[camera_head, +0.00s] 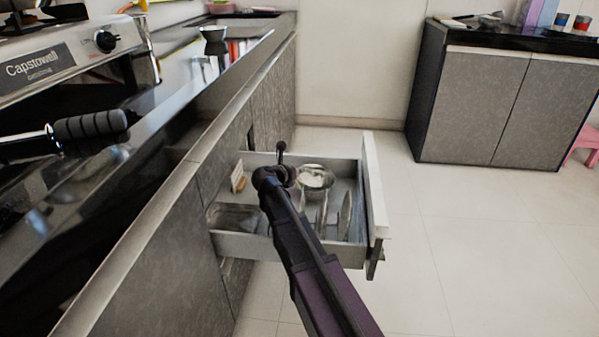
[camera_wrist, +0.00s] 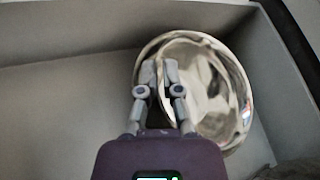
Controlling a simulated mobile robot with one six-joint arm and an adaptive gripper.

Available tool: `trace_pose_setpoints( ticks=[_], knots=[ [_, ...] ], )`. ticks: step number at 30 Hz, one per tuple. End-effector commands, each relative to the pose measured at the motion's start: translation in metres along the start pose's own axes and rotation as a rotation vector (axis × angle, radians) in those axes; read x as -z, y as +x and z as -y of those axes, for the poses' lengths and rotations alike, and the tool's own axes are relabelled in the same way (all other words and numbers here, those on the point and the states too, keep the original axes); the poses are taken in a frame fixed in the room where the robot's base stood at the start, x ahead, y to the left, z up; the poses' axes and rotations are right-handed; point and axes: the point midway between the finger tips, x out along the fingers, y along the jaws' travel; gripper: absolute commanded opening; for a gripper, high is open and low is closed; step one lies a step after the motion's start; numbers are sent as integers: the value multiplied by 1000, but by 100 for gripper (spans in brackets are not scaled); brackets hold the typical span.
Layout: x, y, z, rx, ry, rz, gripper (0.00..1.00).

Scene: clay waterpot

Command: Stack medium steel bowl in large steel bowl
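Steel bowls show in the open drawer. In the wrist view, a shiny inner rim, seemingly the medium steel bowl (camera_wrist: 216,85), lies within a wider outer rim, seemingly the large steel bowl (camera_wrist: 145,62). The inner rim is off to the right; whether it is fully seated I cannot tell. My gripper (camera_wrist: 160,75) reaches over the left side of the bowls. Its fingers are close together, with the inner rim between the tips. In the head view the bowls (camera_head: 316,177) look like one shiny round shape at the drawer's far side, and the fingertips are hard to make out.
The drawer (camera_head: 376,190) stands pulled out, its walls close around the bowls. Upright plate-like items (camera_head: 345,215) are at its near right. The counter with a stove (camera_head: 60,70) is at left. A cabinet (camera_head: 500,105) is at back right.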

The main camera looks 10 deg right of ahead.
Motion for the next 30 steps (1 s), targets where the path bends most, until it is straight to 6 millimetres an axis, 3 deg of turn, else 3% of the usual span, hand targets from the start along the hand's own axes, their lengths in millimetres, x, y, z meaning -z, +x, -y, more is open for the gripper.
trace_pose_setpoints(
  ticks=[1,3,17,26,30],
  knots=[
    [0,0,0,0,0,0,28],
    [0,0,0,0,0,0,43],
    [-2,-1,0,-1,0,0,43],
    [-14,-6,5,-1,0,0,43],
    [-12,-31,6,-3,-2,1,43]
  ],
)
